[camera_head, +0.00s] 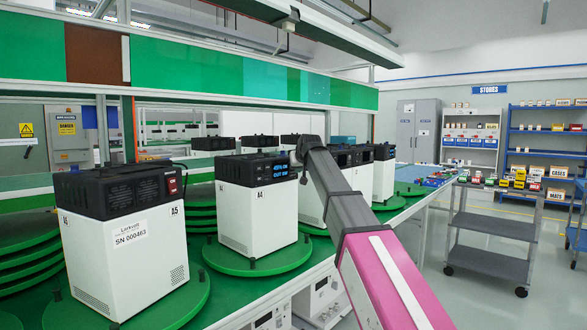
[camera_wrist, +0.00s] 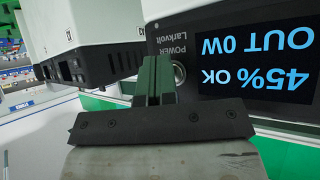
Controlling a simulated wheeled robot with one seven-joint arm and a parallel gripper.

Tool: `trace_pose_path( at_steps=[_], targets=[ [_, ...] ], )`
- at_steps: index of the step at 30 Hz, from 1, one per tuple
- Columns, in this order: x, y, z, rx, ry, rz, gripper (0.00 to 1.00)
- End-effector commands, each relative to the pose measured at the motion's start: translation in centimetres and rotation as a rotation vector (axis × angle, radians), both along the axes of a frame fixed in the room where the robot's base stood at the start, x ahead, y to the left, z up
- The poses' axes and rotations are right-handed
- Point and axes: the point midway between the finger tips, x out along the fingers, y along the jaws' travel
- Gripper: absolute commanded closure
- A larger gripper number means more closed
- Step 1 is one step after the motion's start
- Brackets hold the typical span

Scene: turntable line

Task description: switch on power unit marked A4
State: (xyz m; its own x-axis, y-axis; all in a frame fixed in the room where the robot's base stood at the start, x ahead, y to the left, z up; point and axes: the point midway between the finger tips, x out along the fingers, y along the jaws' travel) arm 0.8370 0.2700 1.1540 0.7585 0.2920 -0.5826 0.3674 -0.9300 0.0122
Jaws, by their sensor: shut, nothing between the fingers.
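The power unit marked A4 (camera_head: 245,215) is a white box with a black top on a green turntable disc (camera_head: 225,262). Its front display (camera_head: 283,168) is lit with blue text. In the wrist view, upside down, a lit display (camera_wrist: 258,58) reads "45% OK OUT 0W". Beside it are the words POWER and Larkvolt and a round silver-rimmed button (camera_wrist: 179,74). My gripper (camera_wrist: 155,65) is shut and empty, its green fingers in front of the panel right beside the button. Whether they touch it cannot be told. In the head view my arm hides the gripper.
The unit marked A5 (camera_head: 125,240), with a red switch (camera_head: 172,185), stands on its own disc at left. More units stand behind and to the right, one (camera_head: 384,175) near my arm. A grey cart (camera_head: 490,228) and blue shelves (camera_head: 512,150) are at right, with clear floor.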

Motion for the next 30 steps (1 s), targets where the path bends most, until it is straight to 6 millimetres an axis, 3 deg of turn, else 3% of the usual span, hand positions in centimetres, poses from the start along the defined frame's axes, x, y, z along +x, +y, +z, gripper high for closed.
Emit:
trace_pose_path(
  at_steps=[20,30],
  targets=[
    [-0.9,-1.1,0.0,0.000,0.000,0.000,1.00],
    [-2.6,-3.2,-0.1,0.000,0.000,0.000,1.00]
  ],
)
